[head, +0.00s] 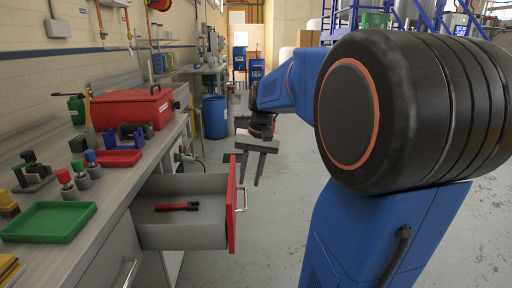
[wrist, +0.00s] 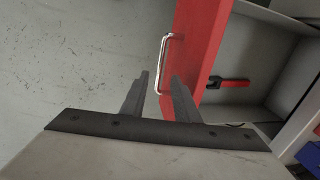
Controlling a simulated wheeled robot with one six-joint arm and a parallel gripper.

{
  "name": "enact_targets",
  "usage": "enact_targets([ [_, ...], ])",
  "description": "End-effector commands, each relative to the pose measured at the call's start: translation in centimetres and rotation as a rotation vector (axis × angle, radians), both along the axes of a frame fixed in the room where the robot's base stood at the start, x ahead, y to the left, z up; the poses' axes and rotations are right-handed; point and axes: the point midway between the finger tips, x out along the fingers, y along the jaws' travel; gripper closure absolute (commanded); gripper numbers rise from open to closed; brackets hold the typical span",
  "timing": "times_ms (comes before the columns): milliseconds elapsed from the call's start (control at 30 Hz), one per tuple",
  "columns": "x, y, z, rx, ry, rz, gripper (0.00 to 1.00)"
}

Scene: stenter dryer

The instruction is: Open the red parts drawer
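The red-fronted parts drawer (head: 232,205) stands pulled out from under the workbench, its grey inside showing. A dark-jawed red tool (head: 178,207) lies in it; it also shows in the wrist view (wrist: 233,83). A silver bar handle (head: 241,199) is on the drawer's red front; in the wrist view the handle (wrist: 163,62) lies just beyond my fingertips. My gripper (head: 251,181) is open, its two fingers apart. It hangs beside and slightly above the drawer front. In the wrist view the gap between the fingers (wrist: 160,76) looks empty, and whether a finger touches the handle I cannot tell.
The workbench holds a red toolbox (head: 130,108), a green tray (head: 49,222), a red tray (head: 118,158) and several small parts. A blue barrel (head: 215,117) stands beyond the drawer. The grey floor (head: 275,225) right of the drawer front is clear.

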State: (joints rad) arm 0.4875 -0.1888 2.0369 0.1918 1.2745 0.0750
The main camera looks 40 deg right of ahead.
Motion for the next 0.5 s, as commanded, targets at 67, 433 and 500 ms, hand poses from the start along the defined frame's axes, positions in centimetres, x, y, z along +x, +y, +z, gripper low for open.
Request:
enact_targets([
  [67, -0.1, -0.3, 1.7, -0.002, -0.003, -0.001, 0.72],
  [433, -0.9, -1.4, 8.7, -0.001, -0.003, -0.002, 0.72],
  [500, -1.0, -1.5, 9.7, -0.001, -0.004, -0.002, 0.72],
])
